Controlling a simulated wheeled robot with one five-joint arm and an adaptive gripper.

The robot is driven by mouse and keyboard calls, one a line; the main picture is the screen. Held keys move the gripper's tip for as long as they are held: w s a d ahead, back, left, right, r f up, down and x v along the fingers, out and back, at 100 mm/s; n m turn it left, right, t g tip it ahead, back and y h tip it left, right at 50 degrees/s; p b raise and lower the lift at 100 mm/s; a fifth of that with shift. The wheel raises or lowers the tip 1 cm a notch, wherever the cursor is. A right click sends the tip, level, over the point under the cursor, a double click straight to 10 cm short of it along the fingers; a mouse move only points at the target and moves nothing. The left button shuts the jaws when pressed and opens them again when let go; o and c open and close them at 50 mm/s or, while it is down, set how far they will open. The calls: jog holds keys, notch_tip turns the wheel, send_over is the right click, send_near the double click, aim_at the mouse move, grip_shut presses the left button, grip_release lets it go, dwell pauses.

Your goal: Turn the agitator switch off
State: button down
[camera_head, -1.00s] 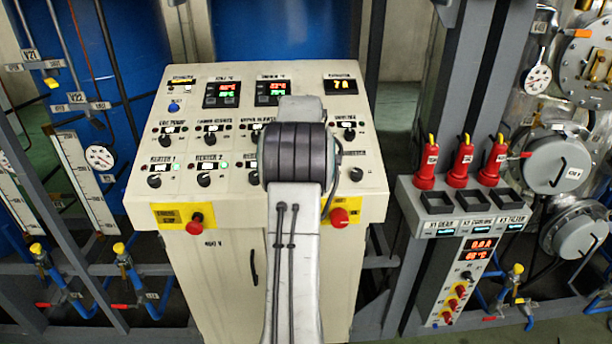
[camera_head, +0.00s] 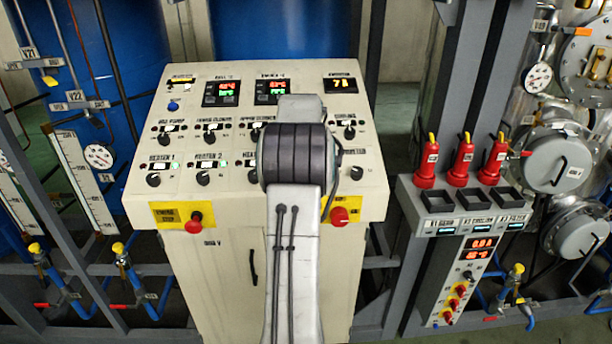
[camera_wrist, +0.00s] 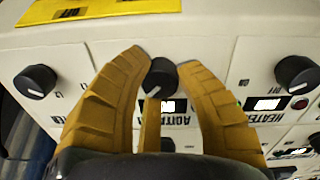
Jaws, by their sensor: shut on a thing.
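The agitator switch (camera_wrist: 160,75) is a round black knob with a white pointer line. In the wrist view its label reads upside down below it, beside a lit white indicator (camera_wrist: 175,106). The pointer line slants toward the lower left of the picture. My gripper (camera_wrist: 162,60) has yellow ribbed fingers, shut on the knob with one finger on each side and a third below it. In the head view my arm covers the gripper and this knob. The cream control panel (camera_head: 187,262) carries the knob.
Other black knobs flank it: one at left (camera_wrist: 36,80) and a heater knob at right (camera_wrist: 297,73). Red stop buttons (camera_head: 194,221) and (camera_head: 338,216) stick out at the panel's front. A row of red plugs (camera_head: 462,162) stands on a unit to the right.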

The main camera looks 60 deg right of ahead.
jog(key=shift+a+f+n+b, duration=0.15)
jog(key=shift+n+b, duration=0.25)
jog(key=shift+n, duration=0.9)
jog(key=shift+f, duration=0.1)
jog(key=c, duration=0.8)
grip_release()
jog(key=shift+c, duration=0.2)
jog(key=shift+r, duration=0.25)
jog(key=v, duration=1.1)
jog(key=shift+r, duration=0.4)
jog(key=shift+o, duration=0.3)
jog(key=shift+a, duration=0.15)
